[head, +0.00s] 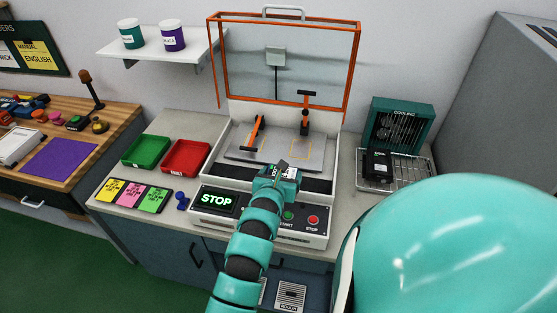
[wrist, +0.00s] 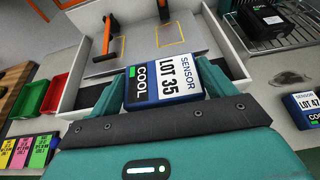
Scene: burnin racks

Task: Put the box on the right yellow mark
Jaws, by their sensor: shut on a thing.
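A blue-edged box (wrist: 165,82) labelled SENSOR LOT 35, with a green-lit COOL panel, sits between the teal fingers of my gripper (wrist: 160,88) in the wrist view. My gripper (head: 280,175) is shut on it, at the front edge of the open test station in the head view. The arm mostly hides the box there. The right yellow mark (head: 300,151) is an outline on the grey plate, beyond the gripper, and looks empty. It also shows in the wrist view (wrist: 170,47). The left yellow mark (wrist: 121,47) is partly covered by an orange clamp.
Orange clamps (head: 254,134) (head: 305,118) stand on the plate (head: 279,151). The orange-framed lid (head: 284,58) is raised. A control panel with STOP display (head: 217,200) lies in front. A black box (head: 378,164) sits on the cooling rack; another sensor box, LOT 47 (wrist: 303,106), lies right.

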